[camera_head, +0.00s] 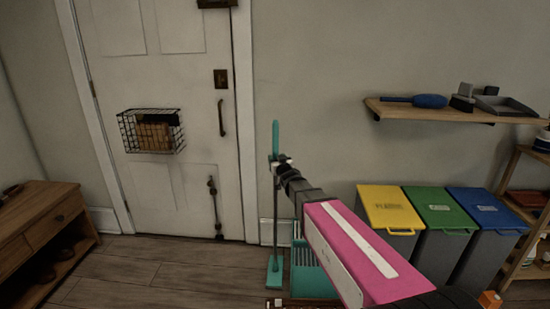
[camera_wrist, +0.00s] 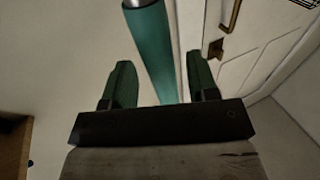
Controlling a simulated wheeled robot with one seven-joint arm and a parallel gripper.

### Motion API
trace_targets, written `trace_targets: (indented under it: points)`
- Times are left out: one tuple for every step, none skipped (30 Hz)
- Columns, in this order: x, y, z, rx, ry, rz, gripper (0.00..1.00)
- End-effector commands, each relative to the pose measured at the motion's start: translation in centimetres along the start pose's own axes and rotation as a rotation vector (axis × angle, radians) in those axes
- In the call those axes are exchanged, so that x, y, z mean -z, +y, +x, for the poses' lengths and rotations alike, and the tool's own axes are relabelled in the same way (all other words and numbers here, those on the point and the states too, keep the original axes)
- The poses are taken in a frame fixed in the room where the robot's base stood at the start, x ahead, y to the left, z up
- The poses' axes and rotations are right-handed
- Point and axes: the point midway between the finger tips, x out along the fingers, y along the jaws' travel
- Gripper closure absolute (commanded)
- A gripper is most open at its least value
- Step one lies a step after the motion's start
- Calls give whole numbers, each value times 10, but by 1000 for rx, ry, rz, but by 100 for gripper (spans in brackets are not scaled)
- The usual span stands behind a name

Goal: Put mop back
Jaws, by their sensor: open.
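The mop has a teal handle top (camera_head: 275,138), a thin grey pole and a teal foot (camera_head: 275,275). It stands upright at the wall, right of the door, with its foot low by the floor. My gripper (camera_head: 281,161) is at the lower end of the teal handle in the head view. In the wrist view, my gripper (camera_wrist: 158,75) is open, and the teal mop handle (camera_wrist: 153,50) runs between its two fingers, with a visible space on each side.
A teal ribbed bin or dustpan (camera_head: 308,275) stands right of the mop foot. Yellow (camera_head: 390,208), green (camera_head: 440,208) and blue (camera_head: 488,208) lidded bins stand farther right, below a wall shelf (camera_head: 450,114). A wooden bench (camera_head: 40,220) is at left. Floor before the door is clear.

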Motion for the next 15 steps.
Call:
trace_targets:
  points:
    - [1,0,-15,0,0,0,46]
    - [1,0,-21,0,0,0,46]
    - [1,0,-29,0,-1,0,46]
    - [1,0,-36,0,-1,0,46]
    - [1,0,-42,0,-2,0,46]
    - [1,0,-50,-1,-2,0,46]
    - [1,0,-56,-1,-2,0,46]
    - [1,0,-62,-1,-2,0,46]
    - [1,0,-68,-1,-1,0,46]
    - [1,0,-73,-1,-1,0,46]
    - [1,0,-76,-1,-1,0,46]
    - [1,0,-81,-1,0,0,46]
    - [1,0,-83,-1,-1,0,46]
    - [0,1,-85,-3,-4,0,46]
    - [-2,3,-87,-9,-13,0,46]
